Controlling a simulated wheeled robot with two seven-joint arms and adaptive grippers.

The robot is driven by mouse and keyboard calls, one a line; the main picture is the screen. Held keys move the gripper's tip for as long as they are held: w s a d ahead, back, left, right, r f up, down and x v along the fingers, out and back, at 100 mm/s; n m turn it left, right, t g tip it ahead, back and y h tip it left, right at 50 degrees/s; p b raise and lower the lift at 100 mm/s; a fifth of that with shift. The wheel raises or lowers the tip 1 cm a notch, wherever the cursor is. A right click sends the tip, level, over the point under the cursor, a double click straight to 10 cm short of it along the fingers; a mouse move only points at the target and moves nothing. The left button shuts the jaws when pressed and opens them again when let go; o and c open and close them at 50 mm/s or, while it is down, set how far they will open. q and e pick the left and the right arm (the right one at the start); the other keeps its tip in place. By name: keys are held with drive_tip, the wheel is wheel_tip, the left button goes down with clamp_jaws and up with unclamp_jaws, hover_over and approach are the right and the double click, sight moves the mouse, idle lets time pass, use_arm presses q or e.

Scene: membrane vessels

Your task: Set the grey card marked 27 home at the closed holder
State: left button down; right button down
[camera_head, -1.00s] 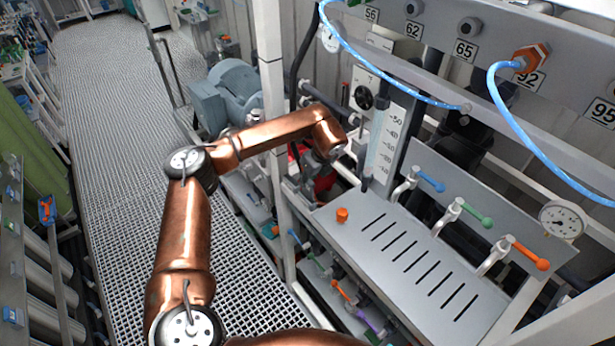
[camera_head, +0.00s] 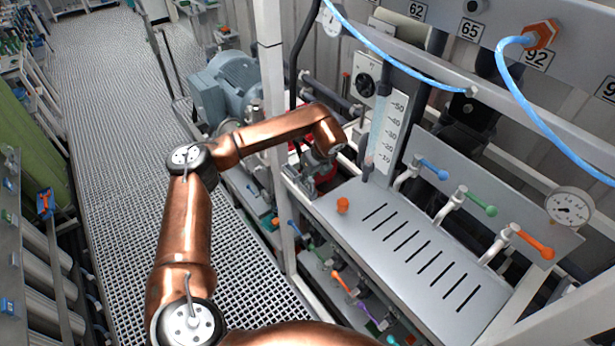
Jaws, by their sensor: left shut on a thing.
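My left gripper (camera_head: 319,161) hangs from the end of my copper arm, just beyond the far left corner of a grey slotted plate (camera_head: 385,275). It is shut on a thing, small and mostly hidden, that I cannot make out. I cannot read a grey card marked 27 anywhere in view. The plate has a row of dark slots and an orange knob (camera_head: 343,205) at its left end. I cannot tell which part is the closed holder. My right gripper is out of view.
Blue (camera_head: 434,169), green (camera_head: 482,203) and orange (camera_head: 533,244) valve handles stand behind the plate. A scaled flow tube (camera_head: 388,128) rises at its far end, near my gripper. Blue hoses (camera_head: 545,115) cross above. A white post (camera_head: 272,120) stands left. The grating walkway (camera_head: 100,130) is clear.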

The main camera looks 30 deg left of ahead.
use_arm(q)
drive_tip(key=shift+s+f+b, duration=0.1)
drive_tip(key=shift+f+b, duration=0.1)
drive_tip(key=shift+b, duration=0.25)
idle(0.3)
drive_tip(key=c, duration=1.8)
unclamp_jaws()
drive_tip(key=shift+d+r, duration=0.2)
drive_tip(key=shift+r, duration=0.3)
drive_tip(key=v, duration=1.1)
drive_tip(key=shift+s+d, duration=0.1)
drive_tip(key=shift+d, duration=0.05)
